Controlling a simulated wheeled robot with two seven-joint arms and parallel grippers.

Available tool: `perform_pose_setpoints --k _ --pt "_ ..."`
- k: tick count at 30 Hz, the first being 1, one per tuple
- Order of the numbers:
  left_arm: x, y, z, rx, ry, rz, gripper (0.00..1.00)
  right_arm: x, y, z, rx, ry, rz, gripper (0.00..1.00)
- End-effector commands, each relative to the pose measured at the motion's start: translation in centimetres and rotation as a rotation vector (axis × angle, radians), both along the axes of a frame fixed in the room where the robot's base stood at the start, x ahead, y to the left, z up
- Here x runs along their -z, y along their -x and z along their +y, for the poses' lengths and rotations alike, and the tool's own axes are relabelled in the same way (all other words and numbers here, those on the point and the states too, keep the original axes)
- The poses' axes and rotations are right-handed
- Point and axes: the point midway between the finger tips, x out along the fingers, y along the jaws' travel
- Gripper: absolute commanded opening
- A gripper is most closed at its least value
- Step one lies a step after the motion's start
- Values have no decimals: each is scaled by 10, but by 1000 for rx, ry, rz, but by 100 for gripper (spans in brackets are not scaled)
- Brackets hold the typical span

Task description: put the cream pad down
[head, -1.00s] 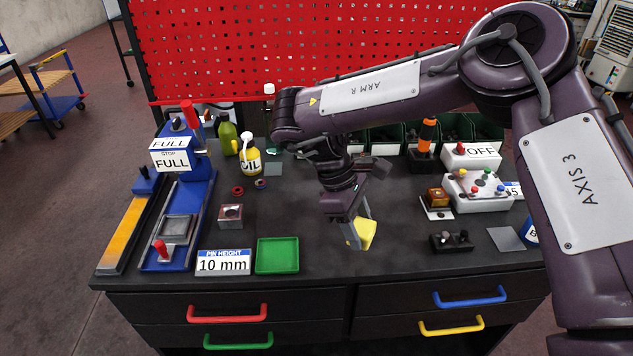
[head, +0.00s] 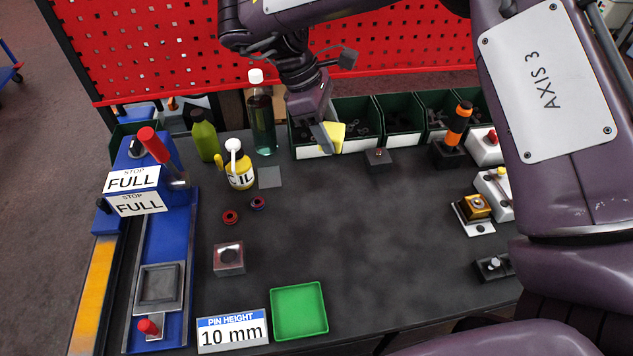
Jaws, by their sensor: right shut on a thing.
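The cream pad (head: 333,136) is a pale yellow block. My right gripper (head: 327,140) is shut on it and holds it up at the back of the table, in front of the green bins in this view. The far finger is hidden behind the pad and the near finger. I cannot tell the exact height of the pad above the table. My left gripper is not in view.
The dark tabletop (head: 350,220) is clear in the middle. A green tray (head: 299,311) lies at the front. A tall bottle (head: 262,122), an oil bottle (head: 239,168) and a grey square plate (head: 270,177) are left of the gripper. Green bins (head: 357,120) line the back.

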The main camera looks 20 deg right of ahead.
Motion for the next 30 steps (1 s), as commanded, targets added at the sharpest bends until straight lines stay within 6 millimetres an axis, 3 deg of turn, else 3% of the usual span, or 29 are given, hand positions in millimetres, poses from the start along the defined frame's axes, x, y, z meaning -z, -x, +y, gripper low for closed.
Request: perform_pose_setpoints --k 5,13,19,24,30 --pt "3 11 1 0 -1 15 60 23 1 0 1 -3 7 32" --pt "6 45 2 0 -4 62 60 96 3 0 3 -3 7 32" --pt "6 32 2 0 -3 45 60 142 3 0 3 -1 5 32" --pt "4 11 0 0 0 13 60 160 2 0 2 -1 1 32" --pt "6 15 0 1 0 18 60 185 3 0 3 0 4 32"
